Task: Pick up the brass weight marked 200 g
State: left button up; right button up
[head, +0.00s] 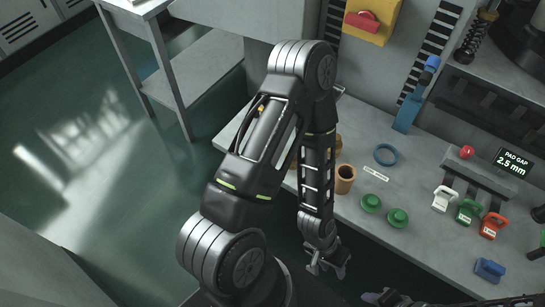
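Small brass-coloured pieces (338,142) show beside my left forearm on the grey bench; the arm hides most of them. No 200 g mark can be read, so I cannot tell which is the weight named. My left gripper (327,268) hangs beyond the bench's front edge, pointing down, apart from the brass pieces. Its fingers look spread, with nothing between them. My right gripper (388,298) shows only in part at the bottom edge; its fingers are unclear.
A brown cup (345,179), a blue ring (386,154), green knobbed pieces (371,203) and a white label (376,173) are on the bench (425,160).

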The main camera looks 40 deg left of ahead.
aim_at(294, 166)
jog(key=u, duration=1.35)
jog(key=z, duration=1.55)
jog(key=k+j, duration=0.15)
jog(key=k, duration=0.2)
jog(key=k+j, duration=0.15)
jog(key=k, duration=0.25)
jog(key=i, duration=0.45)
jog(key=z, duration=0.05)
